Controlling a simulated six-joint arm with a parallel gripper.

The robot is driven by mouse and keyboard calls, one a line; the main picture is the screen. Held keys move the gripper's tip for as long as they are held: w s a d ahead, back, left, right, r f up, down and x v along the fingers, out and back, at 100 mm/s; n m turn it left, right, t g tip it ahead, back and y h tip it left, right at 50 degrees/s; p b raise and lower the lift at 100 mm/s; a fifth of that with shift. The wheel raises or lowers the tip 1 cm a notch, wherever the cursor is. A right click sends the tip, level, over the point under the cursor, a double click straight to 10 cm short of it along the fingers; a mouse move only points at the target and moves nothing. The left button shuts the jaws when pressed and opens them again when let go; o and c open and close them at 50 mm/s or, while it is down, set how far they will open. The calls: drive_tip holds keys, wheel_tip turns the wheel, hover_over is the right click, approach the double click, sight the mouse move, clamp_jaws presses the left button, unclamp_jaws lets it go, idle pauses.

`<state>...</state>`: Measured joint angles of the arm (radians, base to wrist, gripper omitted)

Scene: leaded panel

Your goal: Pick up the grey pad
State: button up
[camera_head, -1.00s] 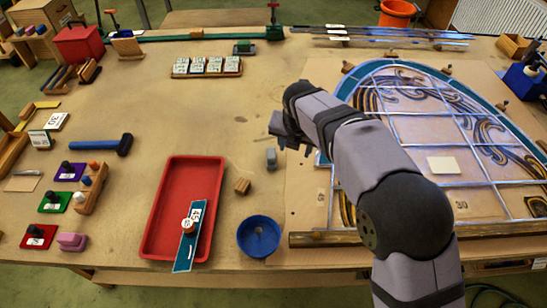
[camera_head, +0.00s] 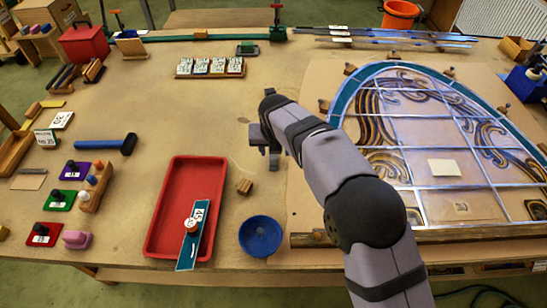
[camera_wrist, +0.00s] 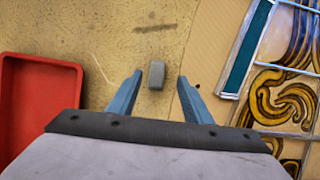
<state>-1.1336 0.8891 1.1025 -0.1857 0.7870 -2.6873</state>
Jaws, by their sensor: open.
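The grey pad (camera_wrist: 156,75) is a small grey block lying on the bare wooden bench. In the wrist view it shows between the two blue-grey fingertips of my gripper (camera_wrist: 160,76), with a clear gap on either side. My gripper is open with nothing held. In the head view my gripper (camera_head: 268,148) points down over the pad's spot, right of the red tray's far end. There the pad is hard to tell apart from the fingers. How high the fingertips are above the bench is not clear.
A red tray (camera_head: 158,222) with a blue-green strip across it stands to the left. A small wooden block (camera_head: 245,187) and a blue bowl (camera_head: 260,236) lie nearer the front. The leaded panel (camera_head: 430,150) on its board (camera_head: 302,205) lies to the right.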

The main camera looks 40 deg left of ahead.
sight(273, 158)
drive_tip(key=shift+s+p+x, duration=0.2)
drive_tip(key=shift+p+x, duration=0.9)
drive_tip(key=shift+x, duration=1.2)
drive_tip(key=shift+a, duration=0.1)
clamp_jaws()
